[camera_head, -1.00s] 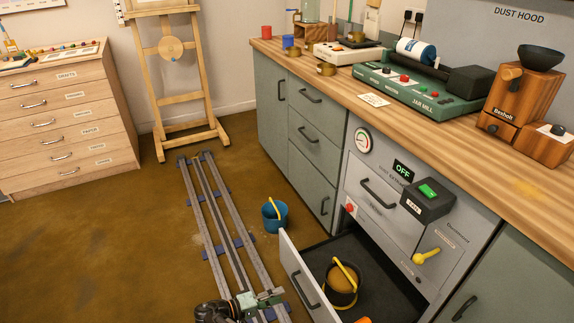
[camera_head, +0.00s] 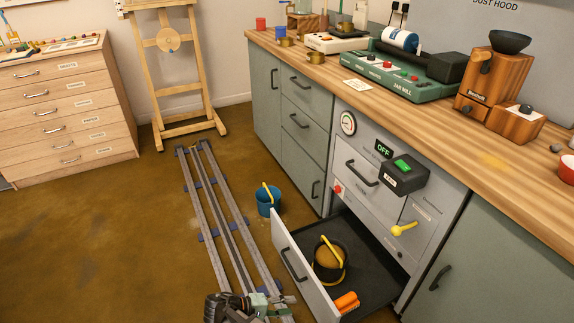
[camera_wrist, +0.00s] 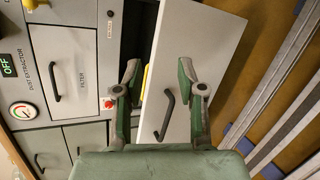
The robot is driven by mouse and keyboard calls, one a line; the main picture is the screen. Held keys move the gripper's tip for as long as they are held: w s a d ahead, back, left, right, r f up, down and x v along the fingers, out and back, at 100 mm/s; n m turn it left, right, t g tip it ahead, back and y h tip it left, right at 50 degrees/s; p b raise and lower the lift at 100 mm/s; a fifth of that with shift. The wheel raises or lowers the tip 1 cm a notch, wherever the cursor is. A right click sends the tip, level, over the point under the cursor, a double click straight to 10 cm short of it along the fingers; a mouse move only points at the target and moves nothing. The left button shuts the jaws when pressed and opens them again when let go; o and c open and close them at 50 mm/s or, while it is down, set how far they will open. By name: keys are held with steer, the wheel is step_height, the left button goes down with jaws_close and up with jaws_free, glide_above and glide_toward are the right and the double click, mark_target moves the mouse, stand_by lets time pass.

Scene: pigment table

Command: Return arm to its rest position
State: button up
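My gripper (camera_wrist: 160,75) is open in the wrist view, with nothing between its two fingers. Behind the fingers are the pale front of the open drawer (camera_wrist: 200,50) and its dark handle (camera_wrist: 166,115). In the head view, the end of my arm shows low at the bottom edge, beside the front of the open drawer (camera_head: 302,275). I cannot tell from these views whether it touches the drawer.
The pulled-out drawer holds a dark pot with a yellow handle (camera_head: 329,262) and an orange brush-like thing (camera_head: 346,301). A blue bucket (camera_head: 268,200) stands on the floor between the floor rails (camera_head: 228,225) and the cabinets. Open floor lies to the left.

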steer(key=s+d+f+m+g+y+b, duration=0.2)
steer(key=s+d+m+g+y+b, duration=0.15)
steer(key=d, duration=0.55)
steer(key=s+d+f+m+g+y+b, duration=0.25)
steer(key=s+d+g, duration=0.2)
steer(key=d, duration=0.55)
steer(key=s+d+f+m+g+y+b, duration=0.2)
steer(key=s+d+m+g+y+b, duration=0.15)
steer(key=d, duration=0.55)
steer(key=s+a+r+n+t+y+p, duration=0.1)
steer(key=s+a+r+n+y+p, duration=0.2)
steer(key=p, duration=2.7)
steer(key=s+a+r+y, duration=0.1)
steer(key=s+a+r, duration=0.4)
steer(key=s+a, duration=0.2)
steer(key=shift+s+a, duration=0.35)
steer(key=shift+s, duration=0.5)
